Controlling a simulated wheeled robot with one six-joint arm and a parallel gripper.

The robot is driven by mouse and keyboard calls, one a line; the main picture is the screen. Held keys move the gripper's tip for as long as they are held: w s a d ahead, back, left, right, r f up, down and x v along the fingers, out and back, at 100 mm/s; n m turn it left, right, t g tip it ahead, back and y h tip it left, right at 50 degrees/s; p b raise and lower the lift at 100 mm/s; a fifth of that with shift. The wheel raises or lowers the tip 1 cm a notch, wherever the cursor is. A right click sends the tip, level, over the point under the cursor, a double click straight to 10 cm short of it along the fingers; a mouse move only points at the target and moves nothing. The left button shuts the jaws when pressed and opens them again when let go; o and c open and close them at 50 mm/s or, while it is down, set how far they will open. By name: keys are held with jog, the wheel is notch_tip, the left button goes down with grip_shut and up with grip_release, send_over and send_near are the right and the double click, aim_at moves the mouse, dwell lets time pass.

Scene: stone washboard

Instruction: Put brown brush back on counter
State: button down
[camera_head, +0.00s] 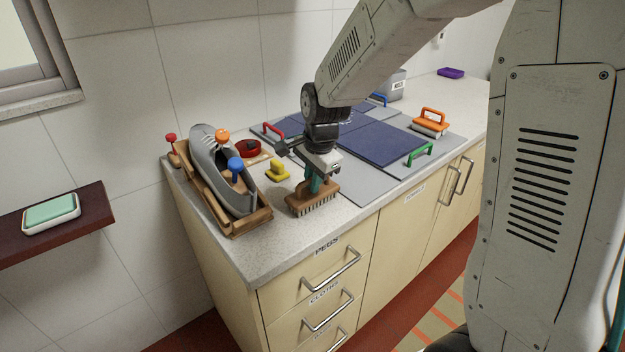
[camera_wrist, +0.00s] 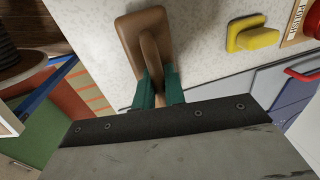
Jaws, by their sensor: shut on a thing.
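The brown brush (camera_head: 312,201) has a wooden block with pale bristles pointing down. My gripper (camera_head: 316,184), with green fingers, is shut on the brush's handle. In the head view the brush is upright at the counter's front edge, low over the speckled counter (camera_head: 245,262); I cannot tell if the bristles touch it. In the wrist view the brush (camera_wrist: 133,40) shows its wooden back and arched handle, with the green fingers (camera_wrist: 158,88) on either side of the handle. Its bristles are hidden there.
A yellow-handled block (camera_head: 278,171) lies just left of the brush. A wooden rack (camera_head: 236,222) with a grey iron-like object (camera_head: 212,160) stands further left. Blue panels (camera_head: 381,141) with coloured handles lie behind. An orange-handled brush (camera_head: 430,122) is at right. Bare counter lies in front.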

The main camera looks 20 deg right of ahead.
aim_at(319, 196)
jog(key=c, duration=1.5)
grip_release()
jog(key=shift+f, duration=0.1)
jog(key=shift+o, duration=0.2)
notch_tip(319, 196, up, 12)
jog(key=s, duration=0.2)
jog(key=s+d+n+g, duration=0.1)
jog(key=s+d+n, duration=0.2)
jog(key=s+n, duration=1.1)
jog(key=s+r, duration=0.1)
jog(key=s, duration=1.3)
jog(key=shift+h, duration=0.3)
jog(key=shift+d, duration=0.1)
